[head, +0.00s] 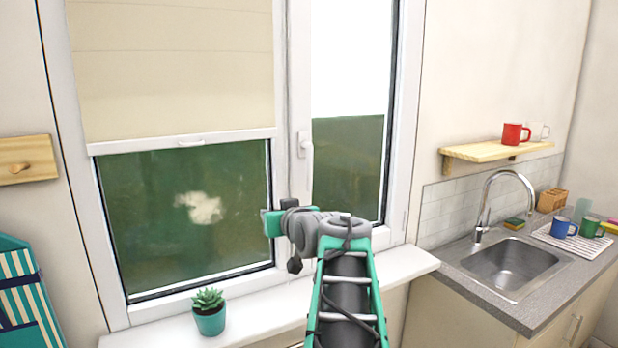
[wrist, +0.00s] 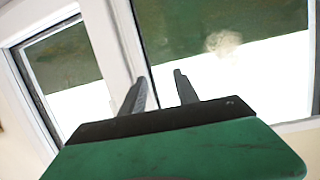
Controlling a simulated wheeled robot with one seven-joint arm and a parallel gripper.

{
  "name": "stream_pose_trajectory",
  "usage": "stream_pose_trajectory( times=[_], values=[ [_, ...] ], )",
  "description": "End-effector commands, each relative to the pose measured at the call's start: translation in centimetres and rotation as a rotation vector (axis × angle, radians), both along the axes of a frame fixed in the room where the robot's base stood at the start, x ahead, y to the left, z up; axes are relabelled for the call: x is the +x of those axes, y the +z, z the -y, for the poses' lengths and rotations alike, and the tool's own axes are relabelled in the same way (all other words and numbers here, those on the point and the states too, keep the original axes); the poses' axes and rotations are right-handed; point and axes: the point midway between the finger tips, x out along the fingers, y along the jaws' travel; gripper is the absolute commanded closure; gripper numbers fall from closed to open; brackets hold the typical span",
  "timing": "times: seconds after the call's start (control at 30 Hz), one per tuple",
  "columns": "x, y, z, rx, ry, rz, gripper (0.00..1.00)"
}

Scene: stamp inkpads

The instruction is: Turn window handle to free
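The white window handle (head: 305,146) is on the frame between the two panes, in the head view. Its lever appears to hang downward. My gripper (head: 272,222) is below and left of the handle, in front of the lower left pane, and apart from it. In the wrist view my gripper (wrist: 160,78) shows two dark fingers spread apart with nothing between them. The handle is not seen in the wrist view. The right window sash (head: 348,160) looks closed.
A beige blind (head: 172,65) covers the upper left pane. A potted succulent (head: 208,318) stands on the white sill (head: 160,310) below my gripper. To the right are a shelf (head: 490,151) with mugs and a sink (head: 512,268). The space before the handle is clear.

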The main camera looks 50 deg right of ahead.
Motion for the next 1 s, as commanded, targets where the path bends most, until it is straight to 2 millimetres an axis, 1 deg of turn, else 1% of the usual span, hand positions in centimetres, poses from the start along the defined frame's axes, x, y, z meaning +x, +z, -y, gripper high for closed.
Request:
stream_pose_trajectory(
  times=[0.03,0.1,0.2,0.27,0.37,0.5,0.63,0.77,0.97,1.0],
  values=[
    [-1.5,2.0,3.9,-0.038,-0.05,0.07,0.63],
    [-3.2,4.8,7.2,-0.089,-0.089,0.151,0.63],
    [-4.4,6.9,9.3,-0.126,-0.112,0.207,0.63],
    [-4.1,7.3,9.7,-0.132,-0.113,0.217,0.63],
    [-2.6,7.5,10.2,-0.131,-0.108,0.216,0.63],
    [-0.1,7.5,11.6,-0.129,-0.109,0.215,0.63],
    [1.6,7.4,12.6,-0.13,-0.111,0.215,0.63],
    [2.3,7.3,13.0,-0.131,-0.111,0.215,0.63],
    [2.3,7.2,13.0,-0.131,-0.112,0.215,0.63],
    [2.3,7.2,13.0,-0.131,-0.112,0.215,0.66]
  ],
)
